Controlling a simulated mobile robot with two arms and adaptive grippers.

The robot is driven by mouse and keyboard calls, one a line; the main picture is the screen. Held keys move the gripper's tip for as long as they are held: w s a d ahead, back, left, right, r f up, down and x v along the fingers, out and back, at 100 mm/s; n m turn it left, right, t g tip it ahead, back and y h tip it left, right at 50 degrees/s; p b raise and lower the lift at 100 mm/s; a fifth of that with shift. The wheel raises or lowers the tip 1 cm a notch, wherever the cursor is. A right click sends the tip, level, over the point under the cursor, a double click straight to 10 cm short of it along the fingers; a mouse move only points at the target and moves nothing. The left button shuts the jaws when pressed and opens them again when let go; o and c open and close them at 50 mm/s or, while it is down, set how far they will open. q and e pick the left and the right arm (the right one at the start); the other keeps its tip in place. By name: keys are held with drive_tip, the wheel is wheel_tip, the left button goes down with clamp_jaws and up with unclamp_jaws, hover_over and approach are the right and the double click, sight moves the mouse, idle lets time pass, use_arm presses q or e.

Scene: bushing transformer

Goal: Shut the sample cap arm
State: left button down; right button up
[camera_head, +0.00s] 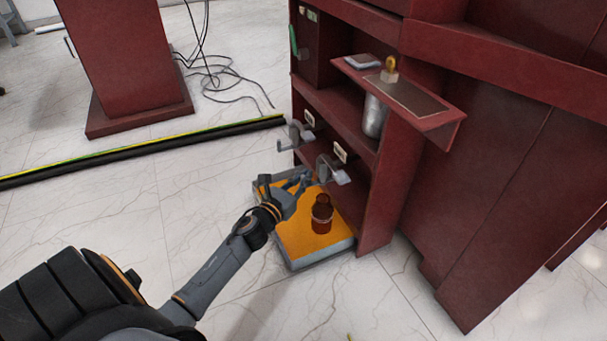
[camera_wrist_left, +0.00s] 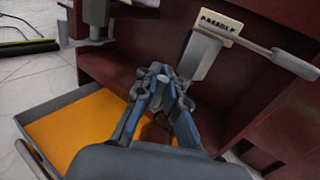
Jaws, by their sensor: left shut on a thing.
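Two grey lever arms on brackets stick out of the dark red cabinet, each below a small pale label. The nearer one (camera_head: 330,170) is beside my left gripper (camera_head: 302,182); I take it as the sample cap arm, though its label is hard to read. In the left wrist view its grey plate and bar (camera_wrist_left: 205,55) rise just beyond the fingertips (camera_wrist_left: 161,74). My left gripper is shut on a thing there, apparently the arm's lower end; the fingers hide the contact. The farther lever arm (camera_head: 298,135) stands apart from the gripper. My right gripper is not in view.
An orange-floored grey tray (camera_head: 290,235) lies below the gripper, with a brown bottle (camera_head: 322,214) on it. A shelf (camera_head: 440,112) and a metal cylinder (camera_head: 374,118) are to the right. A black floor strip (camera_head: 150,150) and cables lie left. The floor in front is clear.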

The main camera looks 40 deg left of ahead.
use_arm(q)
drive_tip(key=shift+s+a+f+n+y, duration=0.15)
drive_tip(key=shift+s+a+n+y, duration=0.15)
drive_tip(key=shift+y, duration=0.1)
drive_tip(key=c, duration=1.4)
unclamp_jaws()
drive_tip(key=shift+s+a, duration=0.1)
drive_tip(key=shift+d, duration=0.2)
drive_tip(key=s, duration=0.8)
drive_tip(key=shift+d, duration=0.25)
